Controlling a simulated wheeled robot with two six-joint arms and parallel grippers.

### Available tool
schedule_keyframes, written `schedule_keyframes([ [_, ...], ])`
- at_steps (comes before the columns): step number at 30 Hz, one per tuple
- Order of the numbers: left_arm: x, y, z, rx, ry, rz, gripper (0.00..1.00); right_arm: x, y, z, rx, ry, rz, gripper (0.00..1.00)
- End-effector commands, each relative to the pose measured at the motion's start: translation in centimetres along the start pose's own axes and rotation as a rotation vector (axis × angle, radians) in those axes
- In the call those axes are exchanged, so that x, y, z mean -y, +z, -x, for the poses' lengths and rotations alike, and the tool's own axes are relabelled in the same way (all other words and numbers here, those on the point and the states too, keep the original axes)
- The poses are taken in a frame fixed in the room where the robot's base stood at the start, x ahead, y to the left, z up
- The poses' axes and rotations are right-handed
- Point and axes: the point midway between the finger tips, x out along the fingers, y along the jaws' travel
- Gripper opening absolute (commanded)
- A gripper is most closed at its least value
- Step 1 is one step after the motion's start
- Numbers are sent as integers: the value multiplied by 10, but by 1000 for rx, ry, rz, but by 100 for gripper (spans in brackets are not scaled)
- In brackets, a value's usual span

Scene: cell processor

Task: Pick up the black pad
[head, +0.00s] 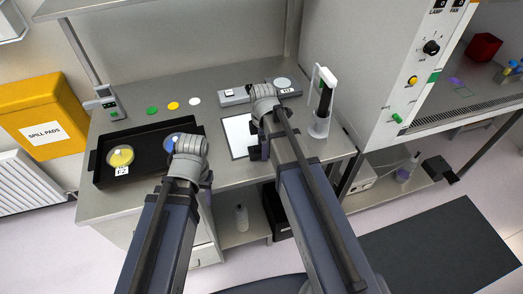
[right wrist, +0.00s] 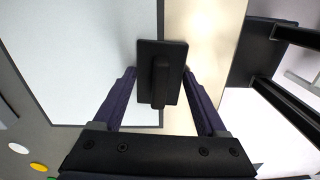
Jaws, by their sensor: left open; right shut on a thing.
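The black pad (right wrist: 174,60) is a dark rectangular plate with a raised grip bar. In the right wrist view it sits between the two fingers of my right gripper (right wrist: 160,78), which is shut on it. The pad is over the right edge of a white sheet with a dark border (head: 239,134); I cannot tell whether it touches the surface. In the head view the right arm's wrist mostly hides this gripper.
A yellow dish (head: 120,156) with a label stands in the tray's left part, a blue-topped dish (head: 173,140) in its right. A grey device (head: 235,97) is behind the sheet. A white pipette stand (head: 320,120) stands right. Coloured discs (head: 173,105) lie at the back.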

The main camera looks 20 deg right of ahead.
Motion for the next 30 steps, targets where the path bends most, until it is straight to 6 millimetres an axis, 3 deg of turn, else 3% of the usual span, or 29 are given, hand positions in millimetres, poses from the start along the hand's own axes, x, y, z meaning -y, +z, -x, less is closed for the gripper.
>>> schedule_keyframes([
  [2, 0, 0, 0, 0, 0, 0, 50, 0, 0, 0, 0, 0, 0, 55],
  [11, 0, 0, 0, 0, 0, 0, 50, 0, 0, 0, 0, 0, 0, 21],
  [22, 0, 0, 4, 0, 0, 0, 50, 0, 0, 4, 0, 0, 0, 20],
  [30, 3, 2, 30, 0, 0, 0, 50, 0, 0, 31, 0, 0, 0, 20],
])
